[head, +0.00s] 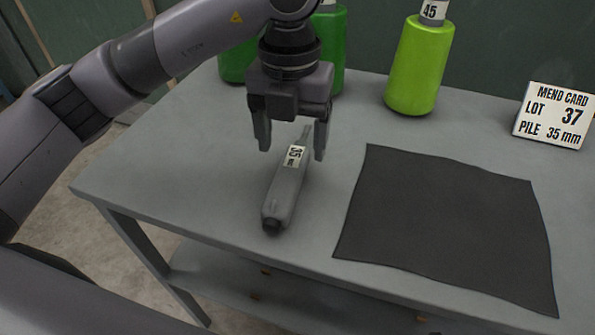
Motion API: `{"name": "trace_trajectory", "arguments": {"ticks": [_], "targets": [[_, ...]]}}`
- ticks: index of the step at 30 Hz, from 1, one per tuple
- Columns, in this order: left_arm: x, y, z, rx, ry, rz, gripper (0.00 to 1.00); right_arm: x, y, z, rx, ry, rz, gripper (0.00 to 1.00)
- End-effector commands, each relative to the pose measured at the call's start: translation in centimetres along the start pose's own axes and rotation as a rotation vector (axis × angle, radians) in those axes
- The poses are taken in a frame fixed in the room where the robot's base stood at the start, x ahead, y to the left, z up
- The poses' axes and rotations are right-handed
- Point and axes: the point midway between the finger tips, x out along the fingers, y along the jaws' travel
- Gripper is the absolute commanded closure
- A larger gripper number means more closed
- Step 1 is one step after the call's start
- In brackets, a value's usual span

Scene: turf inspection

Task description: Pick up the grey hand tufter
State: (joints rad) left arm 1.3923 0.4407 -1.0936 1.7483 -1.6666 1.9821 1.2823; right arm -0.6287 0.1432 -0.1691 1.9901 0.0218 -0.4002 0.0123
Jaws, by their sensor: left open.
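The grey hand tufter (285,196) lies on the grey table, its dark round end toward the table's front edge and its thin tip pointing away. A white label on it reads 35 mm. My left gripper (292,150) is open, pointing down over the tip end of the tufter. One finger is on each side of it in the picture, and I see no contact. The exact height above the table is hard to tell. My right gripper is not in view.
A dark mat (445,225) lies right of the tufter on the table (215,165). A lime green cone (420,65) marked 45 and darker green ones (335,50) stand behind. A white card (553,115) reads lot 37, pile 35 mm. The table left of the tufter is clear.

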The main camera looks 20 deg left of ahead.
Motion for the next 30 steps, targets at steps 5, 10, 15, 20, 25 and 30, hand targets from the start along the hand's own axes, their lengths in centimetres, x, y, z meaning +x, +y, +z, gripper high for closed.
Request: {"name": "trace_trajectory", "arguments": {"ticks": [5, 10, 15, 20, 25, 30], "targets": [[1.5, 0.3, 0.0, -0.007, 0.000, 0.013, 0.28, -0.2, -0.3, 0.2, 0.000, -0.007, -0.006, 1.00], [3.6, 0.5, -0.1, -0.005, 0.003, 0.012, 0.28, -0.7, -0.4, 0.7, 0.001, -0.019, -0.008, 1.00], [6.1, 0.7, -0.2, -0.005, 0.002, 0.011, 0.28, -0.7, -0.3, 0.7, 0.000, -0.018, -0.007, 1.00], [7.2, 0.6, -0.1, -0.003, -0.001, 0.009, 0.28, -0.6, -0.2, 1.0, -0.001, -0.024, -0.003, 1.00], [7.2, 0.6, -0.1, -0.003, -0.001, 0.009, 0.28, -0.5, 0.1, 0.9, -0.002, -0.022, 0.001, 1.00], [7.2, 0.6, -0.1, -0.003, -0.001, 0.009, 0.73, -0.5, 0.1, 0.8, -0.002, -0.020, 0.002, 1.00]]}}
